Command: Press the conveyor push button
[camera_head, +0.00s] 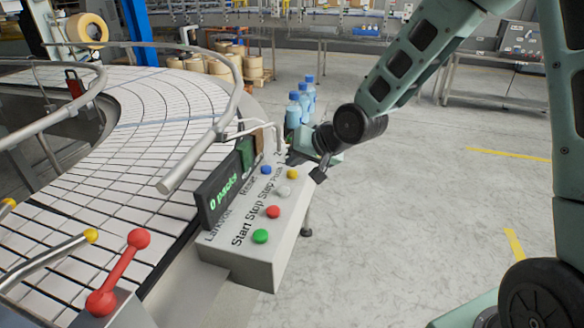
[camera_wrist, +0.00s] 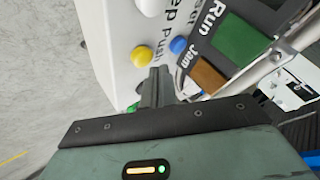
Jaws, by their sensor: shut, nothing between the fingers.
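A white control box (camera_head: 255,262) carries round buttons: green (camera_head: 260,236), red (camera_head: 272,212), white (camera_head: 284,191), yellow (camera_head: 292,174) and blue (camera_head: 266,170). The printed row reads Start, Stop, Step, Push; the yellow button lines up with Push. My gripper (camera_head: 296,158) is shut and empty over the box's far end, just beyond the yellow button. In the wrist view the closed fingertips (camera_wrist: 158,74) are just below the yellow button (camera_wrist: 141,56) and the blue button (camera_wrist: 178,45). Contact with the panel cannot be told. A green piece (camera_wrist: 132,107) is partly hidden beside the fingers.
A curved metal rail (camera_head: 208,140) and the conveyor (camera_head: 120,150) lie left. Blue bottles (camera_head: 293,112) stand behind my gripper. A red lever (camera_head: 118,272) is at the front left.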

